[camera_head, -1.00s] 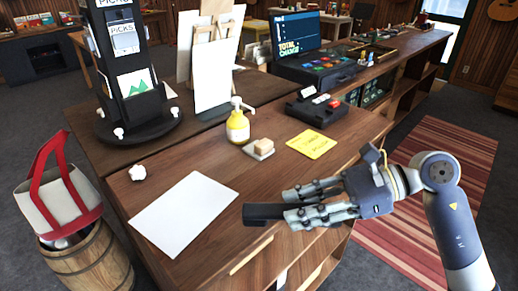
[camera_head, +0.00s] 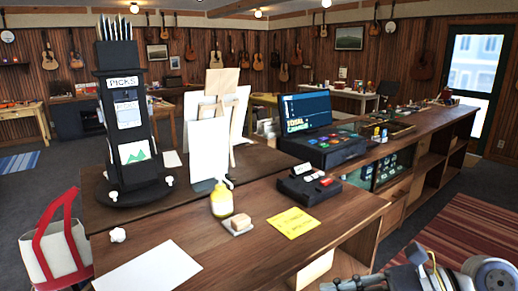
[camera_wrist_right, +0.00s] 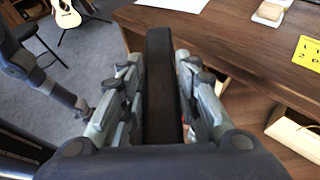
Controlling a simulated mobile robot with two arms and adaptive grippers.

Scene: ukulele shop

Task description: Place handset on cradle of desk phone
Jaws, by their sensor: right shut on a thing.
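The black desk phone (camera_head: 308,186) sits on the wooden counter in the head view, right of the yellow pump bottle and in front of the cash register. The handset is a long black bar (camera_wrist_right: 161,88) in the right wrist view. My right gripper (camera_wrist_right: 160,72) is shut on it, with fingers along both sides and its far end sticking out past the fingertips. The handset is beside the counter's edge, apart from the phone. In the head view only part of my right arm shows at the bottom right.
Around the phone stand a yellow pump bottle (camera_head: 221,199), a sponge on a dish (camera_head: 238,224), a yellow note (camera_head: 293,222) and a cash register (camera_head: 325,148). A white sheet (camera_head: 150,268) lies at the front left.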

